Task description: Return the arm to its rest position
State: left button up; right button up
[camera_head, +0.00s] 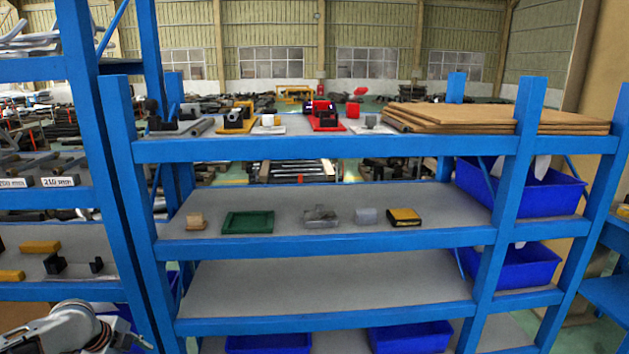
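My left arm enters at the lower left corner in the head view, in front of the blue shelf rack (125,190). The dark end of my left gripper (125,340) shows at the bottom edge, low and apart from the shelf boards. Its fingers are too small and cut off to tell whether they are open. My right gripper is not in view. The middle shelf (290,245) holds a small wooden block (195,221), a green tray (248,222), a grey clear box (321,217), a pale grey cube (366,217) and a black and yellow box (404,217).
The top shelf (290,148) carries small stands on yellow (237,126), white and red bases, and stacked brown boards (455,116). The lower shelf (320,292) is bare. Blue bins (410,338) sit below and at the right. Another rack stands at the left.

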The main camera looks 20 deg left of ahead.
pick_arm(q)
jog(key=s+d+f+n+t, duration=0.1)
jog(key=s+d+f+n, duration=0.35)
jog(key=d+f, duration=0.75)
jog(key=s+d+n+t+h, duration=0.1)
jog(key=s+d+n+t, duration=0.1)
jog(key=d, duration=1.1)
jog(key=s+d+f+n+t+h, duration=0.1)
jog(key=s+d+n, duration=0.3)
jog(key=d, duration=0.9)
jog(key=shift+s+d+f+t, duration=0.25)
jog(key=shift+s+t, duration=0.25)
jog(key=shift+s, duration=0.3)
